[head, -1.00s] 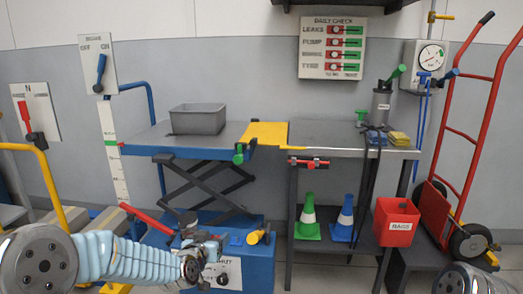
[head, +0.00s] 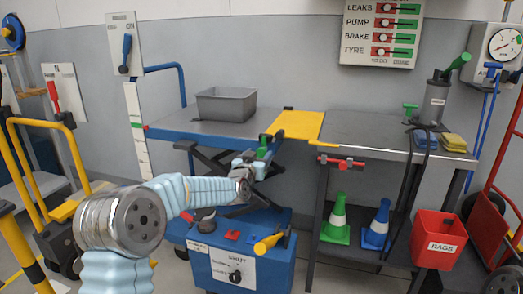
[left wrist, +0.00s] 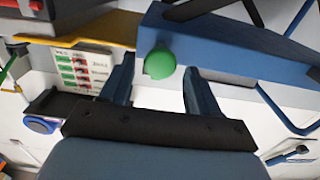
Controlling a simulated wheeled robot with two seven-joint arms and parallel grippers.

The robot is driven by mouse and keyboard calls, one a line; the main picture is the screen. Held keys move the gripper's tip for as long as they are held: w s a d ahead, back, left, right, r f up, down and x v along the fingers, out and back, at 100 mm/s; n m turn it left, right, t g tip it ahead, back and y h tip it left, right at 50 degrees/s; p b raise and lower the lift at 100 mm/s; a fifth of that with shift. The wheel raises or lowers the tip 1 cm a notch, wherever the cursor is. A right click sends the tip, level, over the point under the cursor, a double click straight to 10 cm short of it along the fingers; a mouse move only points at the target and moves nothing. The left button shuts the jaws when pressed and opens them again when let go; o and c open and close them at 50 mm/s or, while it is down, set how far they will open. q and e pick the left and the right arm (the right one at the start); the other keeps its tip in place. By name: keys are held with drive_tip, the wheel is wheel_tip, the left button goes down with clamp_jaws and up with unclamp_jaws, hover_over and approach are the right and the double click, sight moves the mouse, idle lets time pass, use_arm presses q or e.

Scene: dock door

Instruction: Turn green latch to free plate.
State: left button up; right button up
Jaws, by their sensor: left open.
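The green latch (head: 264,146) is at the front edge of the blue lift table, by the left end of the yellow plate (head: 298,124). The plate lies flat between the lift table and the grey bench. My left gripper (head: 254,158) is just in front of and below the latch and partly covers it. In the left wrist view, the round green latch knob (left wrist: 160,63) appears between the two open fingers, with space on both sides. I cannot tell how deep the fingers reach around it. My right gripper is not in view.
A grey bin (head: 226,105) stands on the lift table (head: 185,133). A red-handled part (head: 342,162) is on the bench's front edge. The blue base box (head: 240,262) below carries a yellow handle (head: 268,243).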

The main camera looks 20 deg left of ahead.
sight(261, 153)
use_arm(q)
drive_tip(key=shift+w, duration=1.6)
drive_tip(key=shift+c, duration=0.2)
drive_tip(key=c, duration=0.9)
